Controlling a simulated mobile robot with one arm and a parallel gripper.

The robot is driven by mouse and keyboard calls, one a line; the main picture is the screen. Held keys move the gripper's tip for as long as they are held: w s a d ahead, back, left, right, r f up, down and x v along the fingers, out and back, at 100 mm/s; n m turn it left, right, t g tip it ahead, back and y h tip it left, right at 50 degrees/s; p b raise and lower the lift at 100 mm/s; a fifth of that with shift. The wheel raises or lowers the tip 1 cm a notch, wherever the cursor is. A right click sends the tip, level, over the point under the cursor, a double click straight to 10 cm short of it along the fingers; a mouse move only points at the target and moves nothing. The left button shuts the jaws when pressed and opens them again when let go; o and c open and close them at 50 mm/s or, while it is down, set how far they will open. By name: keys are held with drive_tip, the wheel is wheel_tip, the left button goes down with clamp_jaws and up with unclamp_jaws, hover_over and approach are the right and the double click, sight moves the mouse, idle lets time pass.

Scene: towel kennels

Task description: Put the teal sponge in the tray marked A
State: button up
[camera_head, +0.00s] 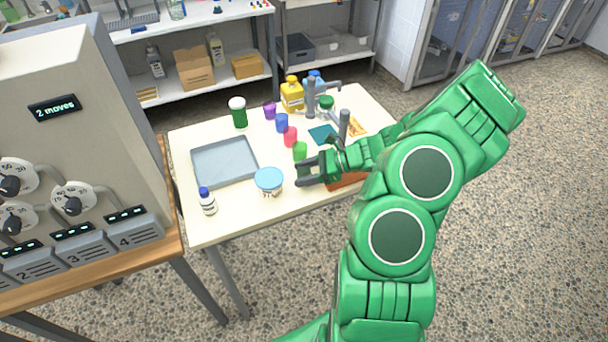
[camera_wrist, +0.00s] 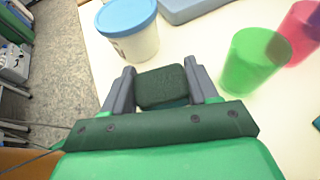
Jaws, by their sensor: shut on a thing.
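My gripper (camera_head: 310,172) is over the table's front right part. In the wrist view its two grey fingers (camera_wrist: 163,88) are shut on a dark teal-green block with a rough face, which looks like the teal sponge (camera_wrist: 162,84). The head view does not show the block clearly. A shallow grey-blue tray (camera_head: 224,160) lies empty on the left of the table, left of my gripper. No letter is readable on it. An orange-brown tray or box (camera_head: 348,182) is partly hidden behind my gripper and arm.
A blue-lidded tub (camera_head: 268,181) stands between my gripper and the grey-blue tray. A small blue-capped bottle (camera_head: 207,201) is at the front left. Green (camera_head: 300,151), red (camera_head: 290,137) and blue (camera_head: 282,123) cups stand behind. A flat teal piece (camera_head: 322,134) lies near the tap.

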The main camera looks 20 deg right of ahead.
drive_tip(key=shift+f, duration=0.4)
drive_tip(key=shift+f, duration=0.15)
drive_tip(key=o, duration=1.1)
drive_tip(key=shift+c, duration=0.2)
